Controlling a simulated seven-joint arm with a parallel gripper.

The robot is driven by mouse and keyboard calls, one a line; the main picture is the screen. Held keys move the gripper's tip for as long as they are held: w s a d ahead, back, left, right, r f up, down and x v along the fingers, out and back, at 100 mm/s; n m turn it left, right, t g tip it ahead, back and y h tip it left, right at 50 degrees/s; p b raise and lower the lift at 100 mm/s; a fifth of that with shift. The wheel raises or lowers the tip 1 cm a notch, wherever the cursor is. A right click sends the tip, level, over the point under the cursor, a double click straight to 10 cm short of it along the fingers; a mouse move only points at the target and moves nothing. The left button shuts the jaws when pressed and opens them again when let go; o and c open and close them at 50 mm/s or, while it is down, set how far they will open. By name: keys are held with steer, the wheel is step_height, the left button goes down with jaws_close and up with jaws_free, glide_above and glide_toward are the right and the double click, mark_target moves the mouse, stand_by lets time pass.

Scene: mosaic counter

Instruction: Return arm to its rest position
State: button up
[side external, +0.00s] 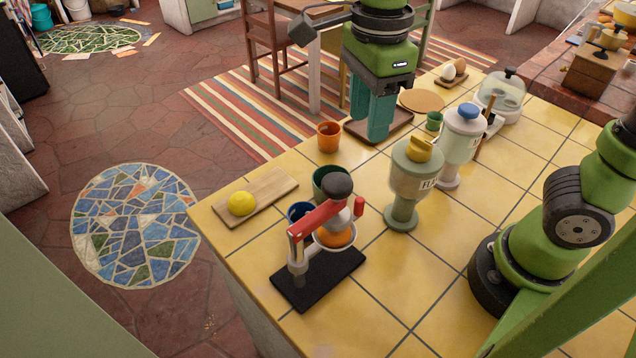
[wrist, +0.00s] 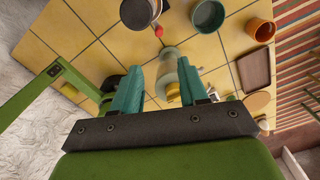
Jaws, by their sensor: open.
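My gripper (side external: 368,126) hangs with its two teal fingers pointing down, in front of the brown tray in the side view. In the wrist view my gripper (wrist: 159,66) has its fingers spread apart, and nothing is held between them. A pale green canister with a yellow lid (side external: 413,180) stands upright on the counter, to the right of the fingers in the side view. In the wrist view the canister (wrist: 168,68) shows well below, in the gap between the fingers. The brown tray (wrist: 254,70) lies to the right there, apart from the fingers.
The yellow tiled counter (side external: 390,275) holds a red-handled juicer (side external: 318,225), a wooden board with a lemon (side external: 241,204), an orange cup (side external: 329,137), a blue-lidded canister (side external: 461,145) and a glass dome (side external: 505,98).

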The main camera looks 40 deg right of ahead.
steer(key=s+d+n+t, duration=0.1)
steer(key=d+n+t, duration=0.1)
steer(key=n, duration=0.4)
steer(key=s+d+f+n+t+y, duration=0.1)
steer(key=d+n+t, duration=0.1)
steer(key=d+n, duration=0.3)
steer(key=s+d+f+n+t+y, duration=0.1)
steer(key=d+n+t, duration=0.2)
steer(key=n, duration=0.4)
steer(key=shift+s+d+f, duration=0.15)
steer(key=shift+d+f, duration=0.05)
steer(key=shift+d, duration=0.3)
steer(key=shift+d+r, duration=0.15)
